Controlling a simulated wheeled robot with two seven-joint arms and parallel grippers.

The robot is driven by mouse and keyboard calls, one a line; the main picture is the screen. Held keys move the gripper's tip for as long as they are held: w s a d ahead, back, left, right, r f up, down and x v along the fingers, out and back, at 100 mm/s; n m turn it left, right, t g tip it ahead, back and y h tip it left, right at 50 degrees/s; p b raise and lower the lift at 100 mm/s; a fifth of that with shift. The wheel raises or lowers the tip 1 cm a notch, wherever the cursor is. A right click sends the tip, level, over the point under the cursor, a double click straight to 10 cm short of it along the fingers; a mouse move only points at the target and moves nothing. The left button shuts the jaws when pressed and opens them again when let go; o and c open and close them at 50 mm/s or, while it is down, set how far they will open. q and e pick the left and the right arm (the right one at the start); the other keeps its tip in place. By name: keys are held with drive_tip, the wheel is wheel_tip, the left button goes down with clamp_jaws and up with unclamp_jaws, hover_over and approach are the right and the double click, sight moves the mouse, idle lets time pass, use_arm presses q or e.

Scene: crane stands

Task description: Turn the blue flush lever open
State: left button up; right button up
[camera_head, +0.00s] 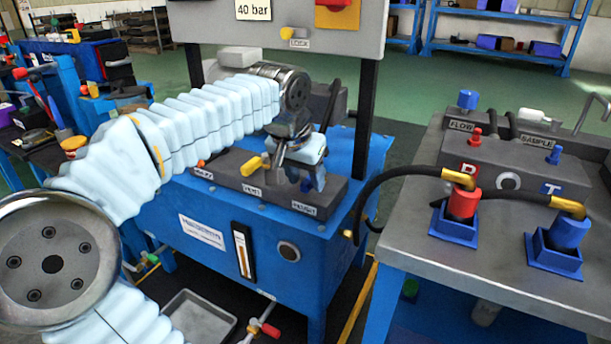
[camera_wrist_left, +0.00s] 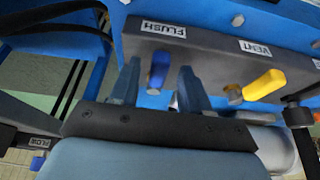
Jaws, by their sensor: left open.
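The blue flush lever (camera_wrist_left: 158,70) is on the dark valve block, beside the upside-down FLUSH label (camera_wrist_left: 163,30) in the left wrist view. My left gripper (camera_wrist_left: 160,84) is open, with one finger on each side of the lever. I cannot tell whether either finger touches it. In the head view, my left gripper (camera_head: 308,178) is over the right end of the valve block (camera_head: 330,193), above the FLUSH label, and largely hides the lever. My right gripper is in neither view.
The yellow vent lever (camera_wrist_left: 264,85) is close beside the flush lever; it also shows in the head view (camera_head: 255,163). A post (camera_head: 366,90) of the panel frame rises right of my gripper. A metal-topped table (camera_head: 400,235) with hoses stands to the right.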

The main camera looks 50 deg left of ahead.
use_arm(q)
drive_tip(key=p+v, duration=0.2)
drive_tip(key=v, duration=1.1)
drive_tip(key=shift+s+r+p, duration=0.15)
drive_tip(key=shift+r+p, duration=0.05)
drive_tip(key=shift+p, duration=0.1)
drive_tip(key=shift+d, duration=0.1)
